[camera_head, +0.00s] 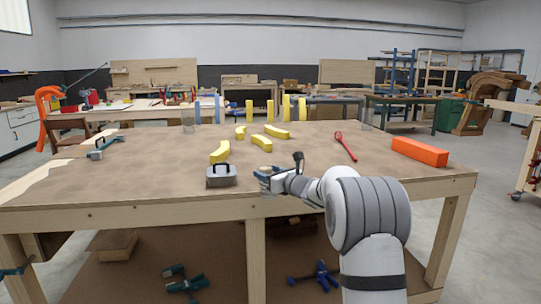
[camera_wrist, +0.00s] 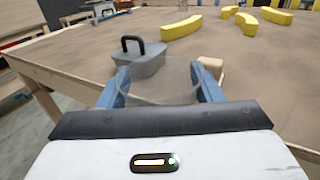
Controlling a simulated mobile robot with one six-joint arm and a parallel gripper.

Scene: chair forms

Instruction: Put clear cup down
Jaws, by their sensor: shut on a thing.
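My gripper (camera_head: 266,176) is low over the front edge of the wooden table (camera_head: 330,185), just right of a grey box with a black handle (camera_head: 221,177). In the wrist view, its two blue fingers (camera_wrist: 161,86) are shut on a clear cup (camera_wrist: 158,92), one finger on each side. The cup is see-through and faint; the grey box (camera_wrist: 140,63) shows beyond it. I cannot tell whether the cup's base touches the tabletop. In the head view the cup is too faint to make out at the gripper.
Several yellow curved blocks (camera_head: 261,143) lie or stand mid-table and at the back. A red spoon-like tool (camera_head: 345,147) and an orange block (camera_head: 420,152) lie at the right. A blue-grey clamp-like tool (camera_head: 103,148) lies at the left. The front-left tabletop is clear.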

